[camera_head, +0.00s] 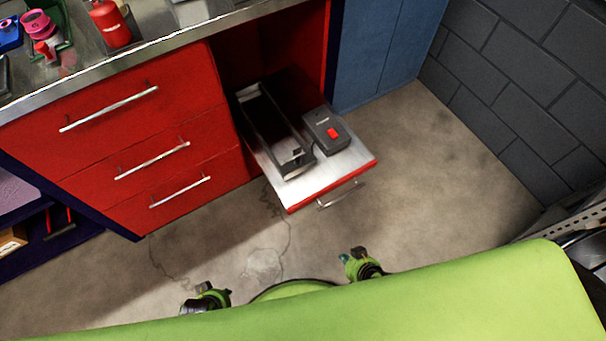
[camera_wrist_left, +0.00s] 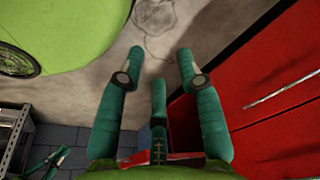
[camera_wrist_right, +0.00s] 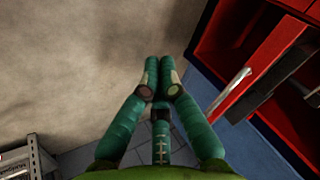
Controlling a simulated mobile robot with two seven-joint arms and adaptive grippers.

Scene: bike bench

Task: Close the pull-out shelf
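The pull-out shelf (camera_head: 347,164) extends from the red bench, low near the floor. It has a metal top, a red front edge and a silver handle (camera_head: 341,195). A red front (camera_wrist_right: 265,75) with a silver handle (camera_wrist_right: 230,92), apparently the shelf's, shows at the right in the right wrist view. My right gripper (camera_wrist_right: 159,72) is shut and empty, with its fingers together, apart from the handle. Its teal tip (camera_head: 344,258) shows below the shelf in the head view. My left gripper (camera_wrist_left: 159,66) is open and empty above the floor; its fingers are not clear in the head view.
A black tray (camera_head: 268,125) and a black box with a red switch (camera_head: 324,131) sit on the shelf. Red drawers (camera_head: 110,100) stand to its left, shut. A blue cabinet (camera_head: 380,45) and block wall (camera_head: 520,85) are at the right. The concrete floor (camera_head: 425,190) is clear.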

